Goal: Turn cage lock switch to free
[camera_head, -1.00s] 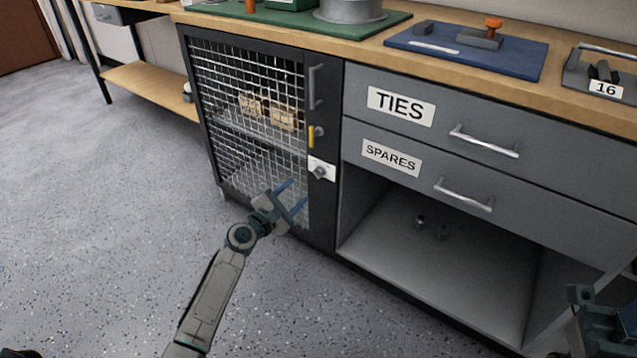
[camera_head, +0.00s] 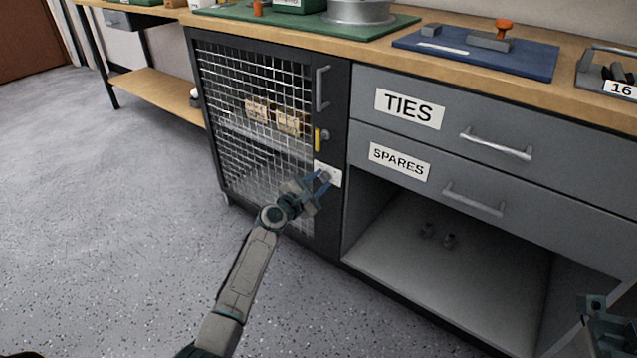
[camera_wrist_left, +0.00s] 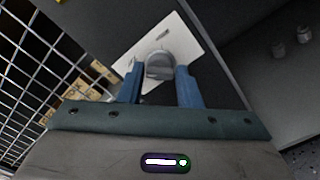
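The cage lock switch (camera_wrist_left: 159,65) is a grey rotary knob on a white plate (camera_wrist_left: 188,35) on the dark frame of the cage door. In the head view the white plate (camera_head: 334,174) sits low on the door's right side, partly hidden by my gripper. My left gripper (camera_head: 321,184) is in front of the plate. In the left wrist view its two blue fingers (camera_wrist_left: 160,88) are apart, with the knob between or just beyond their tips; I cannot tell if they touch it. My right gripper (camera_head: 600,318) is at the lower right edge, partly cut off.
The mesh cage door (camera_head: 250,110) has a vertical handle (camera_head: 322,88) and a yellow tab (camera_head: 317,139) above the plate. Drawers marked TIES (camera_head: 455,110) and SPARES (camera_head: 440,172) are to the right, above an open shelf (camera_head: 440,265). Floor on the left is clear.

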